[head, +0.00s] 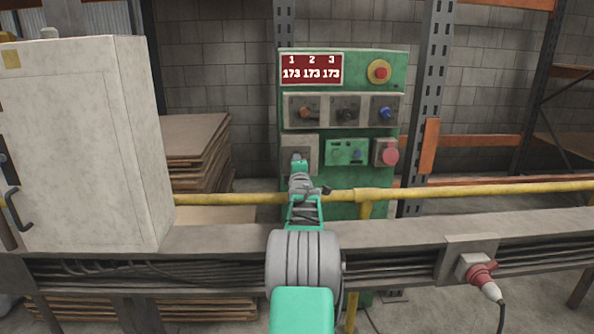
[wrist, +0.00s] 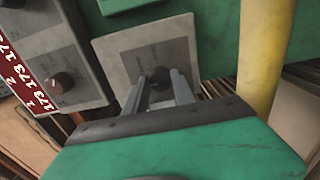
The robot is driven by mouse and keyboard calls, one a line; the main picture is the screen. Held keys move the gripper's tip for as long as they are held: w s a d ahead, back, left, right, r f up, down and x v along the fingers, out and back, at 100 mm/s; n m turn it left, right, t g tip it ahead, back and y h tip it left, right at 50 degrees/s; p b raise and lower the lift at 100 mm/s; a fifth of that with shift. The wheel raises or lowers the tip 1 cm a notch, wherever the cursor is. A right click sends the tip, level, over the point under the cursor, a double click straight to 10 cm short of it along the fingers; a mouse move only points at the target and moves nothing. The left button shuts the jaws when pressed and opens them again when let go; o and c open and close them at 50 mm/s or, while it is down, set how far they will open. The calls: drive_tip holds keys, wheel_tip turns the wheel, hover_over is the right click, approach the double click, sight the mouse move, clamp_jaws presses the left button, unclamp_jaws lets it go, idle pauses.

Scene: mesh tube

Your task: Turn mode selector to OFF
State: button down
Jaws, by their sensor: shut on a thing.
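The dark knob (wrist: 158,83) of a selector sits on a square grey plate (wrist: 118,50) and shows in the wrist view between my two fingers. The printing around it is too blurred to read. In the head view the same plate (head: 313,143) is at the lower left of the green control panel (head: 345,120), and my gripper (head: 299,162) covers its knob. My gripper is shut on the knob, with a finger on each side of it. Which position the knob points to cannot be told.
Above is a row of three knobs (head: 345,110), under a red display (head: 311,69) reading 173 three times. A red emergency button (head: 380,72) and a red button (head: 390,156) are to the right. A yellow pipe (head: 430,192) crosses in front, close to my gripper.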

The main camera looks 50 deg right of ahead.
idle(0.4)
drive_tip(key=c, duration=1)
unclamp_jaws()
drive_tip(key=shift+c, duration=0.2)
drive_tip(key=v, duration=0.7)
drive_tip(key=shift+s+a+p, duration=0.25)
drive_tip(key=shift+p, duration=0.05)
